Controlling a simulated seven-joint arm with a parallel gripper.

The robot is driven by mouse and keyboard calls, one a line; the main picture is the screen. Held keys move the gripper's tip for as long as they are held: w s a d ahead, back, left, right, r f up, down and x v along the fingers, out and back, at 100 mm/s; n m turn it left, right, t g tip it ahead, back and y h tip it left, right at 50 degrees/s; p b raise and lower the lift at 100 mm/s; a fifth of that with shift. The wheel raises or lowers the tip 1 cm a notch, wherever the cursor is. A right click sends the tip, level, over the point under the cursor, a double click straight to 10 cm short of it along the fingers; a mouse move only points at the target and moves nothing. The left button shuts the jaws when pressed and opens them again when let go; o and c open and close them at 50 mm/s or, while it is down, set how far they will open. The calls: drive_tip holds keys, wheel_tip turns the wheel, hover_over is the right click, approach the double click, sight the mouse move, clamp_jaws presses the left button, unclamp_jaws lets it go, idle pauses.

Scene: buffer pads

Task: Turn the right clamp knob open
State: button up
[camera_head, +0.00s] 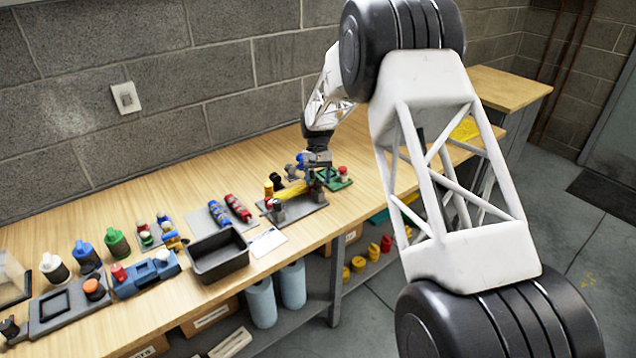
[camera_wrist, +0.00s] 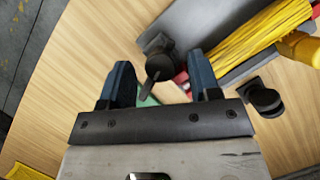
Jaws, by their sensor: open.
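In the wrist view, my gripper (camera_wrist: 161,84) is open, with its two blue-grey fingers apart. A dark clamp knob (camera_wrist: 160,66) with a short lever shows in the gap between the fingertips; I cannot tell whether either finger touches it. It sits at the edge of a grey plate (camera_wrist: 188,22) that carries a yellow bundle (camera_wrist: 262,38). A second dark round knob (camera_wrist: 264,98) stands to the right. In the head view, my gripper (camera_head: 318,172) is at the right end of the plate (camera_head: 305,209) and yellow bundle (camera_head: 291,191), and hides the clamp there.
A green pad (camera_head: 342,184) with a red knob (camera_head: 343,171) lies just right of my gripper. A black tray (camera_head: 219,262), a white card (camera_head: 266,242) and red and blue rolls (camera_head: 238,208) lie left on the wooden bench.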

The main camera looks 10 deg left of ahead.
sight(318, 184)
drive_tip(key=v, duration=0.6)
drive_tip(key=shift+r, duration=0.15)
idle(0.4)
drive_tip(key=shift+s+d+m+t+h, duration=0.3)
drive_tip(key=shift+s+m+t, duration=0.45)
drive_tip(key=shift+t, duration=0.45)
drive_tip(key=shift+s+d+m+t, duration=0.1)
drive_tip(key=shift+s+m+t, duration=0.35)
drive_tip(key=shift+m+t, duration=0.45)
drive_tip(key=shift+s+m+t, duration=0.45)
drive_tip(key=shift+s+t, duration=0.2)
drive_tip(key=shift+t, duration=0.55)
drive_tip(key=shift+s+a+m+t, duration=0.2)
drive_tip(key=shift+s+m+t, duration=0.05)
drive_tip(key=shift+s+t, duration=0.3)
drive_tip(key=shift+s+a+m+t, duration=0.25)
drive_tip(key=shift+s+t, duration=0.15)
drive_tip(key=shift+t, duration=0.15)
drive_tip(key=shift+x, duration=3.95)
